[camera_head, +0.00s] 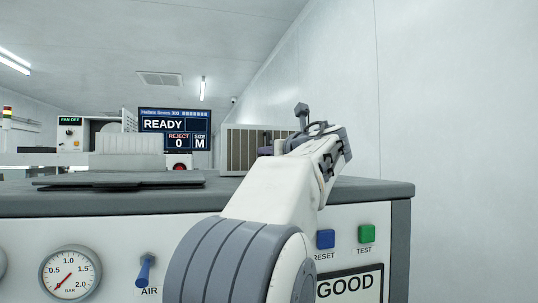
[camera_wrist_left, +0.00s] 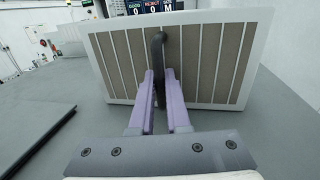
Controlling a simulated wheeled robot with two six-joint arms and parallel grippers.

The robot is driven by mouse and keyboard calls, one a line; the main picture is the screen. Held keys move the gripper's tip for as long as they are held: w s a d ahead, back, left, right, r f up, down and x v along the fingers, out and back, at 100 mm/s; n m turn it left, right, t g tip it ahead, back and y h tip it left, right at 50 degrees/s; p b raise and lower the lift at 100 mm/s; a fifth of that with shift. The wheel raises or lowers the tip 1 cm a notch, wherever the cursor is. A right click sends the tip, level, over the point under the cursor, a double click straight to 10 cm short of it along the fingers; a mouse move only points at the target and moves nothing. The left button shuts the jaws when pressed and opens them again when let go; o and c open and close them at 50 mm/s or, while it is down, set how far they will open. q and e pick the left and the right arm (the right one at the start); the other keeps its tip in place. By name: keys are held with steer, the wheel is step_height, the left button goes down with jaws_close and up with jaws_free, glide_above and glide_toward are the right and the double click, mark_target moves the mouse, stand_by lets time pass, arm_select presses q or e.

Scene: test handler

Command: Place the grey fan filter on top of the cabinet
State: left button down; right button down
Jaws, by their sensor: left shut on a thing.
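The grey fan filter (camera_head: 240,148) is a flat panel with a pale frame and grey-brown slatted face. It is upright at the far right part of the grey top (camera_head: 330,191). My left gripper (camera_head: 270,150) is shut on its dark handle. In the left wrist view the purple fingers of the left gripper (camera_wrist_left: 160,88) close around this handle (camera_wrist_left: 158,50), in front of the filter (camera_wrist_left: 205,62). I cannot tell whether the filter's lower edge touches the grey surface. Which unit is the cabinet is not clear. My right gripper is out of view.
A dark flat plate (camera_head: 120,181) lies on the grey top at left. Behind stand a READY screen (camera_head: 174,125), a red button (camera_head: 180,169) and a white unit marked FAN OFF (camera_head: 72,145). The front panel carries a gauge (camera_head: 70,273) and an AIR lever (camera_head: 144,270).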

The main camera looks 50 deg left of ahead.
arm_select(q)
steer(key=shift+f, duration=0.1)
steer(key=c, duration=0.9)
jaws_free()
steer(key=shift+d, duration=0.15)
steer(key=b+v, duration=0.3)
steer(key=v, duration=0.7)
steer(key=shift+s+d+b, duration=0.1)
steer(key=shift+d+b, duration=0.2)
steer(key=shift+b, duration=0.05)
steer(key=shift+s+d, duration=0.15)
steer(key=shift+d, duration=0.4)
steer(key=shift+r, duration=0.25)
